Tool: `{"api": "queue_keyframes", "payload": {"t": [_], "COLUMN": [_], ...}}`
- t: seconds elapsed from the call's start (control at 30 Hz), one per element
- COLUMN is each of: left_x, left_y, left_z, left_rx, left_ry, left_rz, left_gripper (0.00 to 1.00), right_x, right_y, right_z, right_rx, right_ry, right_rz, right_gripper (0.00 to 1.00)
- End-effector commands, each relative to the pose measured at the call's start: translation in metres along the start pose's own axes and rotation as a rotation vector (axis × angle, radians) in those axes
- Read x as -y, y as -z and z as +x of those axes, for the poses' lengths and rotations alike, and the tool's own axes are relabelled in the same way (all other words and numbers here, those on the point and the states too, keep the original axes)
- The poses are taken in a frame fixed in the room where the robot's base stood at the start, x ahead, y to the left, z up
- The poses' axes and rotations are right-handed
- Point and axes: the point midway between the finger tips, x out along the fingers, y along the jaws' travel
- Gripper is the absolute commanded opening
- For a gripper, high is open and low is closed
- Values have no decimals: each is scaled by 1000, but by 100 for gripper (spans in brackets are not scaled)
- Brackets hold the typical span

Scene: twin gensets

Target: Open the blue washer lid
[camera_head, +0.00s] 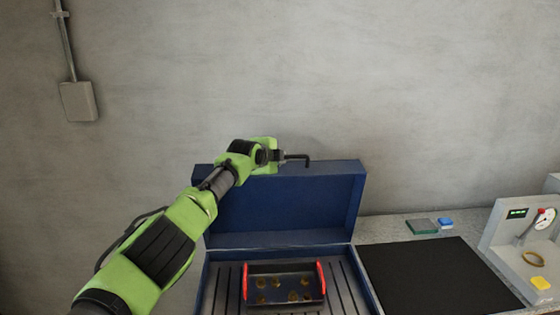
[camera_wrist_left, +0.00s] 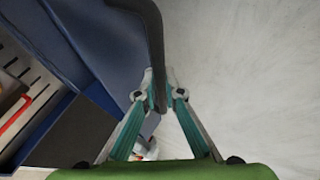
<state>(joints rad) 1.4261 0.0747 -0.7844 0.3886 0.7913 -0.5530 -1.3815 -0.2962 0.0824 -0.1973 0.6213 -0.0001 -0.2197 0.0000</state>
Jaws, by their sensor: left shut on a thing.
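The blue washer lid (camera_head: 285,205) stands raised, about upright, at the back of the blue washer (camera_head: 366,285). A black bar handle (camera_head: 304,157) is at the lid's top edge. My left gripper (camera_head: 284,156) is at that edge, shut on the handle. In the left wrist view the teal fingers (camera_wrist_left: 164,92) close around the dark handle bar (camera_wrist_left: 155,35), with the blue lid (camera_wrist_left: 105,45) to the left. My right gripper is not in view.
Inside the washer, a dark basket (camera_head: 285,270) with red end handles holds several brass-coloured round pieces on a slotted floor. A black mat (camera_head: 435,275) lies to the right. Green and blue blocks (camera_head: 421,226) and a grey gauge unit (camera_head: 515,240) stand beyond. The wall is close behind.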

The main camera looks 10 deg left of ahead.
Motion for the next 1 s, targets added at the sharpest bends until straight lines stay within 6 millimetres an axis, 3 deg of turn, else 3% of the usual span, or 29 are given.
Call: {"api": "queue_keyframes", "payload": {"t": [0.23, 0.6, 0.7, 1.0], "left_x": [-1, 0, -1, -1], "left_y": [-1, -1, -1, -1], "left_z": [1, 1, 1, 0], "left_rx": [0, 0, 0, 0], "left_ry": [-1, -1, -1, -1], "left_rz": [-1, -1, 0, 0], "left_gripper": [0, 0, 26, 26], "right_x": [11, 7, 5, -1], "right_y": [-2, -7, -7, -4], "right_z": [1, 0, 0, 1], "right_rx": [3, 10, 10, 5], "right_ry": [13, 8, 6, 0], "right_rz": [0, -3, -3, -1], "right_gripper": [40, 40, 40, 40]}}
